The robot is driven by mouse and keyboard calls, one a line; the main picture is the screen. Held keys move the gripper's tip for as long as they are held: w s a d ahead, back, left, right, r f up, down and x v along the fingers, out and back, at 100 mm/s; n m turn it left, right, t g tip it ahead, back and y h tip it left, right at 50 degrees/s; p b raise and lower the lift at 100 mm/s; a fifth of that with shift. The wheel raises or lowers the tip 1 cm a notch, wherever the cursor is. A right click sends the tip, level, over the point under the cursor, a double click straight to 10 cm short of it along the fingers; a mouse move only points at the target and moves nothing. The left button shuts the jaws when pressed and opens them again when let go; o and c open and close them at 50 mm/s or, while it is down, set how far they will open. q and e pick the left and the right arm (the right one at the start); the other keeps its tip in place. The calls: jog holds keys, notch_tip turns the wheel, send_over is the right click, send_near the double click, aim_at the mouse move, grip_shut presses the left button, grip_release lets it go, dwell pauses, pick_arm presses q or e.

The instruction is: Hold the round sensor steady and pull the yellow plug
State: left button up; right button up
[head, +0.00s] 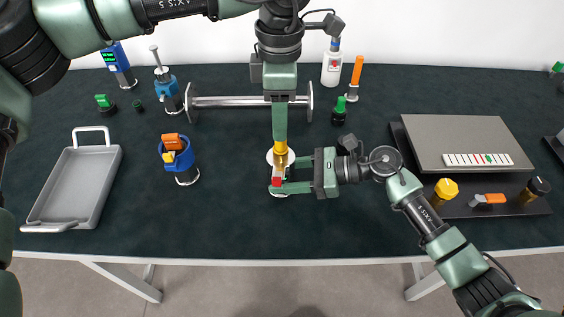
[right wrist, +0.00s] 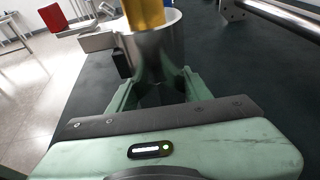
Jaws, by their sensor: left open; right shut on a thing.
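The round sensor (head: 269,157) is a silver-white, roughly cylindrical body standing on the dark table in the middle of the head view; its metal side also shows in the right wrist view (right wrist: 155,47). The yellow plug (head: 281,148) stands upright on its top, and its lower part shows in the right wrist view (right wrist: 144,14). My right gripper (head: 284,174) comes in from the right and is shut around the sensor's body. My left gripper (head: 280,138) points down from above, open, with its fingertips at the plug's upper end. The fingers partly hide the plug's top.
A red piece (head: 276,182) shows at the sensor's near side. A metal bar (head: 235,101) lies behind. A blue holder (head: 180,165) stands to the left, beyond it a grey tray (head: 75,185). The table's front middle is clear.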

aim_at(281, 145)
pick_arm(q)
jog(key=shift+f, duration=3.25)
grip_shut()
